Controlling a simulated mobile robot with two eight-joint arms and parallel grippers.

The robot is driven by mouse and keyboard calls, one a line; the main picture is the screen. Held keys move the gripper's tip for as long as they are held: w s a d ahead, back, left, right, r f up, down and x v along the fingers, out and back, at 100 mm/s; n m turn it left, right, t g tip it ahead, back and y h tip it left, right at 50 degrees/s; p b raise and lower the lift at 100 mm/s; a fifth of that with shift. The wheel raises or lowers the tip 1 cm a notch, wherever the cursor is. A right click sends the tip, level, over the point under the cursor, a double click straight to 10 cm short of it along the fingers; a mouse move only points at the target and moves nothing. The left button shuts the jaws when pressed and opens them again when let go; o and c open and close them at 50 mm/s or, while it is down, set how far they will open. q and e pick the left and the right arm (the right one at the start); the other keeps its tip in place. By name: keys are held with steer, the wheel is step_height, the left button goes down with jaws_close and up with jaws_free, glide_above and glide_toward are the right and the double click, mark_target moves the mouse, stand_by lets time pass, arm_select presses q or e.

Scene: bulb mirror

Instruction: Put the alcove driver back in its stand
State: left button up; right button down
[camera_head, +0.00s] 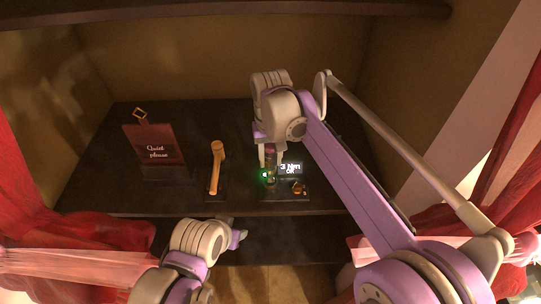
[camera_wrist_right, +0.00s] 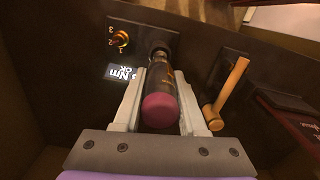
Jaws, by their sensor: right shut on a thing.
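The alcove driver (camera_wrist_right: 160,104) is a dark cylinder with a maroon end cap. My right gripper (camera_head: 268,161) is shut on it; in the right wrist view its two fingers lie on either side of the body. In the head view the driver (camera_head: 271,165) stands about upright at the stand (camera_head: 283,195), a dark base with a lit display reading "3 Nm OK". In the wrist view its far end meets a round collar (camera_wrist_right: 158,52) on the base; how deep it sits is hidden. My left gripper (camera_head: 238,239) is low, in front of the shelf edge; its jaws are unclear.
An orange hammer-shaped handle (camera_head: 216,168) stands on a dark base just left of the stand. A "Quiet please" sign (camera_head: 155,144) is farther left. A small brass knob (camera_head: 298,188) is on the stand's right. Red curtains (camera_head: 105,235) flank the alcove.

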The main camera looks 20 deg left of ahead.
mark_target(271, 146)
arm_select(q)
steer(key=shift+s+f+b, duration=0.2)
steer(key=shift+f+b, duration=0.05)
steer(key=shift+f, duration=0.2)
steer(key=shift+s+f+b, duration=0.2)
steer(key=shift+f+b, duration=0.05)
steer(key=shift+f, duration=0.2)
arm_select(e)
steer(key=shift+f, duration=1.4)
steer(key=shift+c, duration=1.9)
jaws_free()
step_height(271, 146, up, 11)
steer(key=shift+f+p, duration=0.1)
steer(key=shift+p, duration=0.35)
arm_select(q)
steer(key=shift+w+r, duration=0.35)
steer(key=shift+r, duration=0.35)
